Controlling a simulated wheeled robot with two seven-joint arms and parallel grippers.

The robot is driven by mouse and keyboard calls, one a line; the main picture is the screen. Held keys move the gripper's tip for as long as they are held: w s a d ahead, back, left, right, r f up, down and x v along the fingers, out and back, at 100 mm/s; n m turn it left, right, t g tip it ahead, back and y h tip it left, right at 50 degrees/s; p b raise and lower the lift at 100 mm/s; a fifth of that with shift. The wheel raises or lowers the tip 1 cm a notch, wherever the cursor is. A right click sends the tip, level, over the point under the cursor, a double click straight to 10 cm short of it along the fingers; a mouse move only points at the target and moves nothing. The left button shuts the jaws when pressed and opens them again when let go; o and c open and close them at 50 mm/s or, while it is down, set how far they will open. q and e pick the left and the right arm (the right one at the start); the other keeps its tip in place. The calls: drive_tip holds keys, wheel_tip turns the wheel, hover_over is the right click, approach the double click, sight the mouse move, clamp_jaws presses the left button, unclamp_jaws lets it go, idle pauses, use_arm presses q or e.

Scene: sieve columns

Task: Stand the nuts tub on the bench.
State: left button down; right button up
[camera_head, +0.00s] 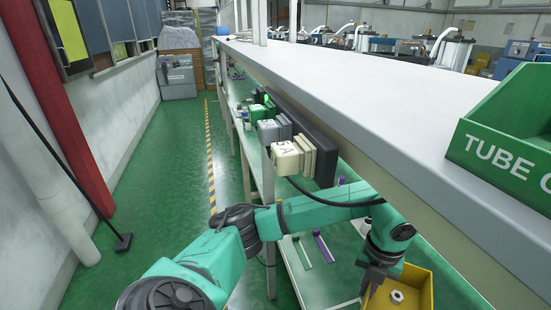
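A yellow tub (424,290) is at the lower right, below the level of the bench top (330,85) and cut off by the picture's lower edge. A metal nut (397,296) shows inside it. My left arm comes in from the lower left and bends down to the tub. My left gripper (372,282) is at the tub's far left rim, its dark fingers overlapping the wall. Whether they are closed on the wall is unclear. What is under the tub is hidden. My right gripper is not in view.
A green bin lettered "TUBE" (510,150) stands on the bench top at the right. The top's middle is clear. Boxy devices, one cream (291,157), stick out along the bench's side. Purple and green strips lie lower down. A green aisle lies left.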

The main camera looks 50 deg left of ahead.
use_arm(q)
drive_tip(key=shift+s, duration=0.1)
drive_tip(key=f, duration=0.3)
drive_tip(key=f+p, duration=0.1)
drive_tip(key=f, duration=0.5)
drive_tip(key=shift+s+f+p, duration=0.3)
drive_tip(key=shift+f, duration=0.25)
drive_tip(key=c, duration=1)
unclamp_jaws()
drive_tip(key=shift+c, duration=0.2)
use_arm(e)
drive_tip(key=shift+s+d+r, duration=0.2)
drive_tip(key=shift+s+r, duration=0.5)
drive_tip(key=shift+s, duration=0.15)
use_arm(q)
drive_tip(key=shift+r, duration=0.1)
